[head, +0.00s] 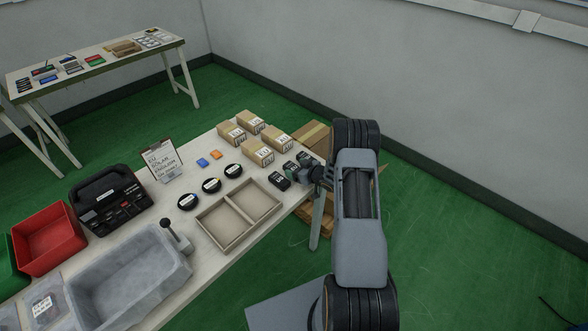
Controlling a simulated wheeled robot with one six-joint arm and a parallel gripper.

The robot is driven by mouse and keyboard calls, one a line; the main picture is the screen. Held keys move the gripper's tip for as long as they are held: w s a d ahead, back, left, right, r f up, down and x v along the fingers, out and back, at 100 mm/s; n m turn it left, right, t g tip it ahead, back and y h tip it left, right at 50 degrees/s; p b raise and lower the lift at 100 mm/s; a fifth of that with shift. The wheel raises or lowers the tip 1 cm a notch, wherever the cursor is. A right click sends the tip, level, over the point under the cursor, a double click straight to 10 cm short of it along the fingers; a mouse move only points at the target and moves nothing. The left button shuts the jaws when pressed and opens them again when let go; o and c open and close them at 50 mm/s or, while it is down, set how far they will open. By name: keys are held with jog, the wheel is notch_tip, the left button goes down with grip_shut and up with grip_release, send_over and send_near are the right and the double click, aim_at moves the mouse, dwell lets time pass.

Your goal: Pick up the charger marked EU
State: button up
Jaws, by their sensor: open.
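Several small black chargers with pale markings stand in a row at the right end of the long table. The nearest charger (280,179) shows in full, but its marking is too small to read surely. A second charger (290,166) and a third (304,158) stand behind it, partly covered by my gripper. I cannot tell which one is marked EU. My gripper (309,174) is open, beside the row at the table's right edge. Its fingertips are small and dark here, and I cannot tell whether they touch a charger.
Labelled cardboard boxes (257,153) stand behind the chargers. A two-part tray (224,228), round black discs (211,185), a sign (162,163), a black tool case (110,205), a grey basin (130,280) and a red bin (48,243) fill the table leftward. Floor is free at right.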

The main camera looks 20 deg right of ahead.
jog(key=shift+w+a+f, duration=0.1)
jog(key=shift+w, duration=0.1)
jog(key=shift+c, duration=0.3)
jog(key=c, duration=1.1)
